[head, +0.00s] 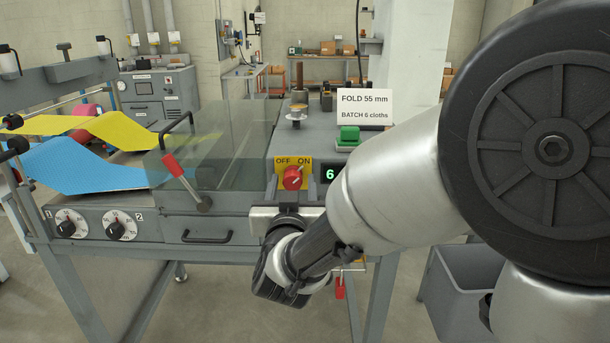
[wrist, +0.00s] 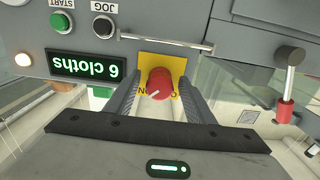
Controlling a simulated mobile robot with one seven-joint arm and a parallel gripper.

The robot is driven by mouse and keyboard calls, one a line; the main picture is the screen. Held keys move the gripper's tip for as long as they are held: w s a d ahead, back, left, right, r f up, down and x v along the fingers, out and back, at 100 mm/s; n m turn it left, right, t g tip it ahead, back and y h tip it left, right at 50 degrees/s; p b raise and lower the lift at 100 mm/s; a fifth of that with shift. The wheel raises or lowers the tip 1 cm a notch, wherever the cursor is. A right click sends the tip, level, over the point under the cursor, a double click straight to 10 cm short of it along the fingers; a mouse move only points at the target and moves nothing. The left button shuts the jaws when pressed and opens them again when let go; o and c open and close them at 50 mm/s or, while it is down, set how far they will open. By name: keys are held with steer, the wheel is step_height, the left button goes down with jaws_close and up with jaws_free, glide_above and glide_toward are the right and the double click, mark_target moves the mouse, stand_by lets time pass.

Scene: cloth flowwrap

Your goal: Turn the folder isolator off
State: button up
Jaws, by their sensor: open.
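The folder isolator is a red rotary knob (head: 292,177) on a yellow plate (head: 280,163) marked OFF on the left and ON on the right. Its white mark points up and right, toward ON. In the wrist view, which is upside down, the knob (wrist: 160,82) sits in the middle with its mark toward ON. My gripper (wrist: 159,90) is open, one finger on each side of the knob, with no clear contact. In the head view my gripper (head: 288,212) is just below the plate, its fingertips hard to make out.
The display (wrist: 86,66) reads 6 cloths, with START (wrist: 62,22) and JOG (wrist: 103,26) buttons near it. A red-handled lever (head: 185,180) stands left of the isolator beside the clear guard (head: 225,145). A drawer handle (head: 207,238) is lower left. A grey bin (head: 460,285) stands right.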

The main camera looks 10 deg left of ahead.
steer(key=shift+w, duration=0.1)
steer(key=c, duration=1.1)
steer(key=shift+o, duration=0.2)
